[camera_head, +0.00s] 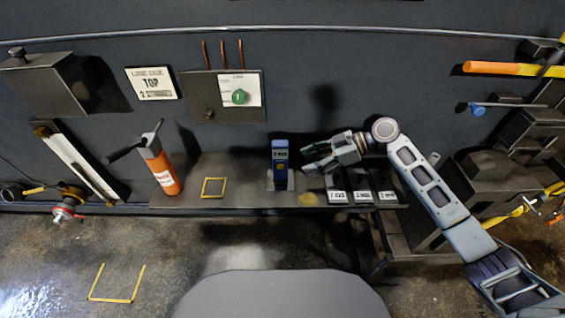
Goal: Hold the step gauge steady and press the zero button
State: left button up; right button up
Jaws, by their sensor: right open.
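The step gauge (280,165) is a small upright blue and dark block standing on a light base on the dark shelf. Its face carries a small label or display near the top; I cannot make out which part is the zero button. My right gripper (312,160) is open, just to the right of the gauge, with its fingers pointing left toward it. A small gap seems to lie between the fingers and the gauge. My left gripper is not in view.
An orange bottle-like tool (164,172) and a yellow outlined square (213,187) are left of the gauge. Labelled dark blocks (362,196) sit on the shelf below my right wrist. A wall panel with a green button (239,97) is above. A yellow-orange bar (492,68) juts out at right.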

aim_at(284, 171)
jog(key=shift+x, duration=0.85)
jog(key=shift+a+f, duration=0.3)
jog(key=shift+a, duration=0.3)
jog(key=shift+b+x, duration=0.3)
jog(key=shift+x, duration=0.85)
jog(key=shift+b+x, duration=0.8)
jog(key=shift+x, duration=1)
jog(key=shift+a+f, duration=0.15)
jog(key=shift+a, duration=0.25)
jog(key=c, duration=0.6)
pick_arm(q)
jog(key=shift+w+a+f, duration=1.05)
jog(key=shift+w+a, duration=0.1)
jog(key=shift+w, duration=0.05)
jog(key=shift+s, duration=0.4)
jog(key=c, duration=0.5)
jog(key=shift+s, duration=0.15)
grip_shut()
